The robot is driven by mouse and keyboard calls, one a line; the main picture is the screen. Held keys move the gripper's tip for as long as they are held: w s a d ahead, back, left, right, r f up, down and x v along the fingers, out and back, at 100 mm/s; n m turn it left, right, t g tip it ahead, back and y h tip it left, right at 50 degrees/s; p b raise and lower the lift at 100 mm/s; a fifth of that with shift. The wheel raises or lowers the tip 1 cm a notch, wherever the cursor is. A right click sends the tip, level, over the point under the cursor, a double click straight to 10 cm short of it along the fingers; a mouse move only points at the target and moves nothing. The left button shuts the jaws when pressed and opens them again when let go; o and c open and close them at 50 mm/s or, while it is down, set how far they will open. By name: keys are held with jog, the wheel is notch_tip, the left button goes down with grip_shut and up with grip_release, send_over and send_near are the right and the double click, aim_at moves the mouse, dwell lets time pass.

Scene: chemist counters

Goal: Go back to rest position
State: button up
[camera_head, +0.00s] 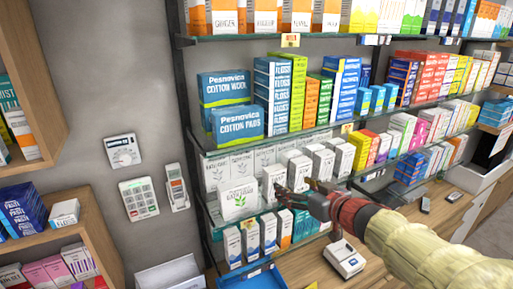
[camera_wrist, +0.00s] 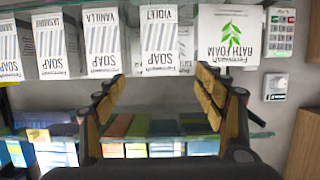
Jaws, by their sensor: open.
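My gripper (camera_head: 300,197) is at the shelf unit, in front of the row of white soap boxes, with my arm reaching in from the right. In the wrist view my gripper (camera_wrist: 160,105) has its two fingers spread wide apart, with nothing held between them. That view is upside down. A violet soap box (camera_wrist: 160,40) and a vanilla soap box (camera_wrist: 102,42) stand beyond the fingertips. A white bath foam box (camera_head: 238,199) stands at the left end of that shelf, and it also shows in the wrist view (camera_wrist: 229,38).
Glass shelves (camera_head: 262,145) hold tightly packed boxes above and below my gripper. A wooden counter (camera_head: 310,268) with a white card device (camera_head: 344,259) lies below. A keypad (camera_head: 139,198) is on the wall at left, and a wooden shelf (camera_head: 55,238) stands at far left.

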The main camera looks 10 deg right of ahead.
jog(key=s+d+f+m+g+h, duration=0.1)
jog(key=d+f+h, duration=0.15)
jog(key=d, duration=0.35)
jog(key=s+d+f+m+h, duration=0.1)
jog(key=d+f+h, duration=0.1)
jog(key=d+h, duration=0.25)
jog(key=s+d+f+m+g+h+b, duration=0.25)
jog(key=s+d+f, duration=0.2)
jog(key=s, duration=0.25)
jog(key=s+a+f+g+y+b, duration=0.4)
jog(key=s+a+f+y+b, duration=0.1)
jog(key=s+a+f+b, duration=1.2)
jog(key=shift+s+a+f+n+g+b, duration=0.25)
jog(key=shift+s+f+n+g+b, duration=0.1)
jog(key=shift+s+f+b, duration=1.35)
jog(key=shift+w+f+p, duration=0.2)
jog(key=shift+f+p, duration=0.1)
jog(key=shift+p, duration=0.1)
